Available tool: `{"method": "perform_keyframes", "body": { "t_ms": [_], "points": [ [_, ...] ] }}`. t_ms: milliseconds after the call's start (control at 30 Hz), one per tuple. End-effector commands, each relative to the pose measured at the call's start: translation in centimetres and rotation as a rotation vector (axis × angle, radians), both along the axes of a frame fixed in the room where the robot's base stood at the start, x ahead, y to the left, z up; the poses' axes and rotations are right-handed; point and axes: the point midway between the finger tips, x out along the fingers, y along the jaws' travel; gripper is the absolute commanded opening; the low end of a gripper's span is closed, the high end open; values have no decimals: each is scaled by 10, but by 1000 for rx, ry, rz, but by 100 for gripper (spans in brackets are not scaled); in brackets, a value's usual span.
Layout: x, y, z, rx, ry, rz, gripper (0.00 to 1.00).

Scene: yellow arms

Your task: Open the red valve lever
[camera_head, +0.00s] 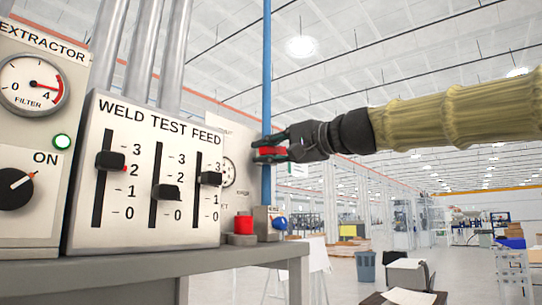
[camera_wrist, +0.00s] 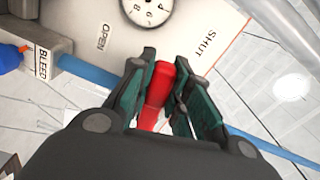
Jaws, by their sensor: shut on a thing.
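The red valve lever (camera_head: 268,154) is on the blue vertical pipe (camera_head: 266,80), in front of a pale panel with a gauge. My gripper (camera_head: 272,150) comes in from the right and is shut on the lever. In the wrist view the red lever (camera_wrist: 157,92) lies between the two green-padded fingers of my gripper (camera_wrist: 160,90). The panel (camera_wrist: 190,20) carries the words OPEN and SHUT beside a round gauge (camera_wrist: 148,8). The lever's pivot is hidden by the fingers.
The weld test feed box (camera_head: 150,170) with three sliders stands left of the lever. A red button (camera_head: 243,224) and a blue knob (camera_head: 280,223) sit low beside the pipe; a BLEED label (camera_wrist: 42,64) shows in the wrist view.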

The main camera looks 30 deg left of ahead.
Motion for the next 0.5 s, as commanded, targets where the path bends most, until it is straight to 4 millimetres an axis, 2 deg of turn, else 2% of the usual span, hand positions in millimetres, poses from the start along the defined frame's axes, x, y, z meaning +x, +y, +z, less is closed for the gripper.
{"method": "perform_keyframes", "body": {
  "t_ms": [467,500],
  "points": [
    [1,0,-3,-5,-59,0,0],
    [1,0,-3,-5,-59,0,24]
  ]
}}
